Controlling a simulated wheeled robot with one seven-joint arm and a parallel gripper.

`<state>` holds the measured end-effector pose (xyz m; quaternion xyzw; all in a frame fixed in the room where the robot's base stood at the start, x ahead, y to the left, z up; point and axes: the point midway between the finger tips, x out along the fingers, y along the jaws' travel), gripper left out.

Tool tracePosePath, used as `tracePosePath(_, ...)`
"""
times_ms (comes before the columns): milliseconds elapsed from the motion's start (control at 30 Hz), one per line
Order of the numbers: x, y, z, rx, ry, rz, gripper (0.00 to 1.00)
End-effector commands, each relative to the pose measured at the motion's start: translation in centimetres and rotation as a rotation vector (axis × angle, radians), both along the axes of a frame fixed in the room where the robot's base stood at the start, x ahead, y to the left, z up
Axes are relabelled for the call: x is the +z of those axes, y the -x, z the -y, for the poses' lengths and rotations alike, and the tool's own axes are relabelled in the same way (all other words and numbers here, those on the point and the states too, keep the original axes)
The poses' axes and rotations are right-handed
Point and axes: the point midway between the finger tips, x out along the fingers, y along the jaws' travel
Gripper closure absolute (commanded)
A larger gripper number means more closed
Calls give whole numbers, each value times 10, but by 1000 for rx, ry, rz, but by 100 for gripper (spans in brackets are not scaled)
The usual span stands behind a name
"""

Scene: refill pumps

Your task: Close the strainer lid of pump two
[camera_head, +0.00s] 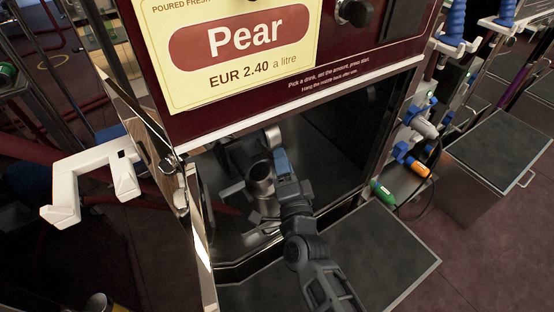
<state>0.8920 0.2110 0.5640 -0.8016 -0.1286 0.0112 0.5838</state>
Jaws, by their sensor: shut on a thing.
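The pump cabinet in front of me carries a Pear sign (258,38); no pump number shows. In the open bay below it is a silvery metal strainer cup (260,178) with a dark round opening at its top. A metal rounded part behind the cup may be its lid; I cannot tell which way it sits. My gripper (284,176) is at the right side of the cup, shut on a small blue part (282,160). The fingertips are small and partly hidden, and I cannot tell whether the blue part belongs to the lid.
A white bracket (90,185) juts out left of the cabinet. A metal door edge (203,240) stands at the bay's left. At the right are a nozzle with a blue grip (400,152), orange (417,167) and green (381,188) parts, and a grey box (493,150).

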Motion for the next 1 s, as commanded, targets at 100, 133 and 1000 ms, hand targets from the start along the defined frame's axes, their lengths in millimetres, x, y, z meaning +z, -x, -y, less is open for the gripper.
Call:
tracePosePath(100, -8, -3, 4, -1, -63, -45, 100)
tracePosePath(133, -9, -3, 5, -1, -79, -54, 100)
tracePosePath(1000, -25, -6, 10, 0, -195, -134, 100)
